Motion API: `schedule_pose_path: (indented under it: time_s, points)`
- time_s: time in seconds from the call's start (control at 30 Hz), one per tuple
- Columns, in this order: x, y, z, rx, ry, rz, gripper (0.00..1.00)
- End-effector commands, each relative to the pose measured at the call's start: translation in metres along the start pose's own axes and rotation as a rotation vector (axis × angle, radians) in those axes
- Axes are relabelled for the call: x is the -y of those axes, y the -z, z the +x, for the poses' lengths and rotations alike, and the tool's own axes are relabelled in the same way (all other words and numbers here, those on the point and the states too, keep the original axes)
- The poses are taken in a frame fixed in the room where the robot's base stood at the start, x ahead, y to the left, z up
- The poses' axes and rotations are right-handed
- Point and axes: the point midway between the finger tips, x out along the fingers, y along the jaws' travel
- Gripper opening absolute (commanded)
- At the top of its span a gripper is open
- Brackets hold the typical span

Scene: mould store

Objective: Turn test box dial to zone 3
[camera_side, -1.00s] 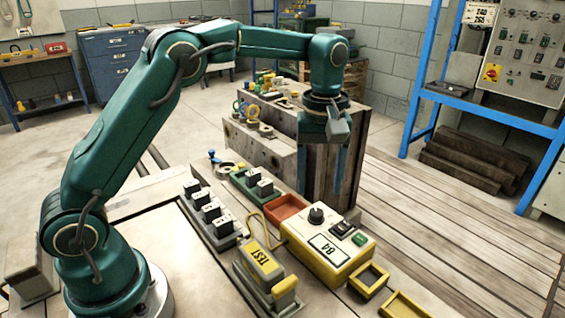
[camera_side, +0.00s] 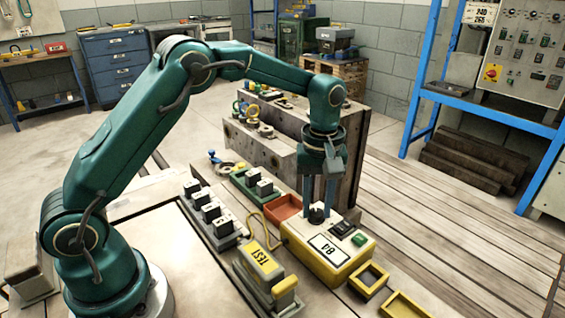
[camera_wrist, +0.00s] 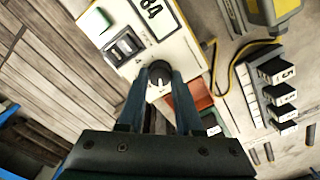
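The yellow test box (camera_side: 330,268) has a pale top panel with an "84" label and stands at the front centre of the bench. Its round black dial (camera_side: 317,213) is near the panel's back left corner; in the wrist view the dial (camera_wrist: 160,74) shows a pale marking, but I cannot read its zone. My gripper (camera_side: 319,208) points straight down over the dial. In the wrist view its two blue fingers (camera_wrist: 160,80) stand apart, one on each side of the dial. They look open, with contact too close to tell.
A black switch (camera_wrist: 124,45) and a green button (camera_side: 359,240) sit beside the dial. A yellow "TEST" unit (camera_side: 262,258) on a yellow cord, an orange tray (camera_side: 283,207), rows of black blocks (camera_side: 212,212) and yellow frames (camera_side: 369,279) surround the box. Grey mould blocks stand behind.

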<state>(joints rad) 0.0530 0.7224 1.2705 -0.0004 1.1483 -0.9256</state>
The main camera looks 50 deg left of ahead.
Motion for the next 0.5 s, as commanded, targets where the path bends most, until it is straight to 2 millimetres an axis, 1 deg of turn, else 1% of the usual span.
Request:
schedule_pose_path:
  time_s: [0.27, 0.5]
  points:
    - [0.0004, 0.0001, -0.0006, 0.0, 0.001, 0.017, 0.0]
    - [0.0003, 0.0004, -0.0009, 0.0, 0.001, 0.119, 0.0]
